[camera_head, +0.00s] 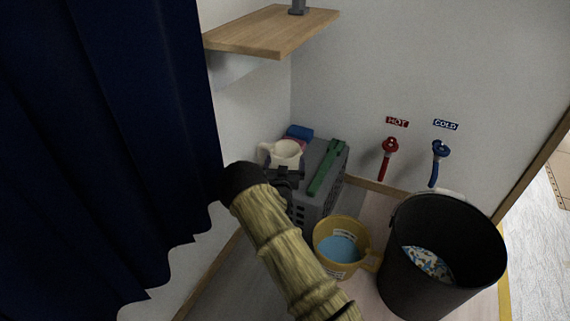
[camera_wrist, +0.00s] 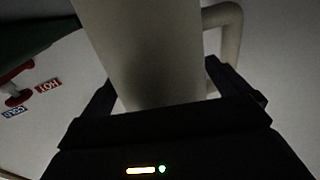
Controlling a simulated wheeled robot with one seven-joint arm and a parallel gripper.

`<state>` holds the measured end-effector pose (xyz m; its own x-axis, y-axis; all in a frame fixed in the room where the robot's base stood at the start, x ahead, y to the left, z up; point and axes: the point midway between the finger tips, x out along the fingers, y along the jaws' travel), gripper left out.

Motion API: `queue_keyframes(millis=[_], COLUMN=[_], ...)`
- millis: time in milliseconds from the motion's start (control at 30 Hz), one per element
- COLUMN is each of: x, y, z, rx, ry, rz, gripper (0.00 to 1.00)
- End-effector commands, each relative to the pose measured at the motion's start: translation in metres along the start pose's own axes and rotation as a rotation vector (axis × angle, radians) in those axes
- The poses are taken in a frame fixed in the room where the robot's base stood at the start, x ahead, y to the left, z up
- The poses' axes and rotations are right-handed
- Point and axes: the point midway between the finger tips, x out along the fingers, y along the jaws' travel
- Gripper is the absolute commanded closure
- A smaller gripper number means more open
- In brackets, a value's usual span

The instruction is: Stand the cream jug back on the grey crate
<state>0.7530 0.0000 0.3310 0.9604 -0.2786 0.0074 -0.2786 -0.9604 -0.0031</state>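The cream jug (camera_head: 286,152) is upright at the left part of the grey crate (camera_head: 325,193), its handle to the left in the head view. I cannot tell whether its base touches the crate top. My gripper (camera_head: 287,172) reaches it from the front, below the rim. In the wrist view the jug body (camera_wrist: 145,55) fills the space between my two dark fingers (camera_wrist: 160,85), which appear to press on both sides. The jug's handle (camera_wrist: 232,40) is beside the right finger. The jug's base is hidden.
A green tool (camera_head: 326,167) lies on the crate's right side; a blue item (camera_head: 299,132) is behind the jug. A yellow bucket (camera_head: 329,228) and black bin (camera_head: 398,275) stand in front. A wooden shelf (camera_head: 265,32) hangs above; a dark blue curtain (camera_head: 100,130) is left.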

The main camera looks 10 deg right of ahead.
Motion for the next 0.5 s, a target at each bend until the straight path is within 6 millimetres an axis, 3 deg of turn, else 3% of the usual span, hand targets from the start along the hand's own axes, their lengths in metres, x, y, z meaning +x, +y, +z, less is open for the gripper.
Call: queue_keyframes(millis=[267, 500], x=[-0.005, -0.042], y=[0.0, -0.001], z=[-0.004, -0.007], rx=[0.0, -0.002], ry=[-0.002, -0.004], rz=[0.0, -0.001], gripper=[0.0, 0.0])
